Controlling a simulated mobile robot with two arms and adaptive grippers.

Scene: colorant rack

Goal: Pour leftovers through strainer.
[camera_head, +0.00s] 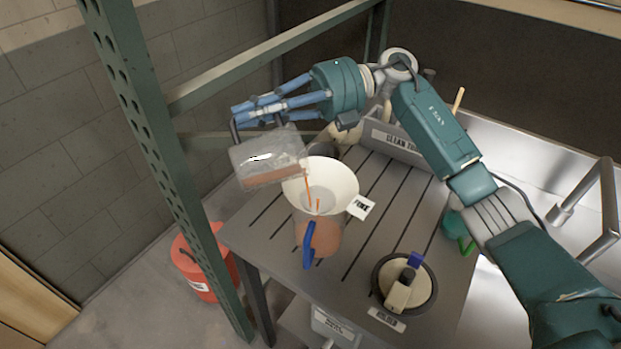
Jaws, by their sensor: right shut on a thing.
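My right gripper (262,108) comes in from the right and is shut on the dark handle of a clear, boxy container (268,158). The container is tilted, with brown-orange liquid in its lower part. A thin orange stream (308,188) runs from its right side down into the white cone-shaped strainer (340,182). The strainer sits on the mouth of a brownish-orange vessel (328,238) with a blue handle (309,246). A small white tag (361,207) sticks out at the strainer's right. The container covers part of the strainer's left rim. My left gripper is out of view.
The slatted table (270,228) has free room left and right of the vessel. A round dish (430,300) holding a blue-tipped tool stands at the front. A bin labelled for clean tools (400,147) is behind. A green post (160,150) rises at left; a red bucket (203,268) is on the floor.

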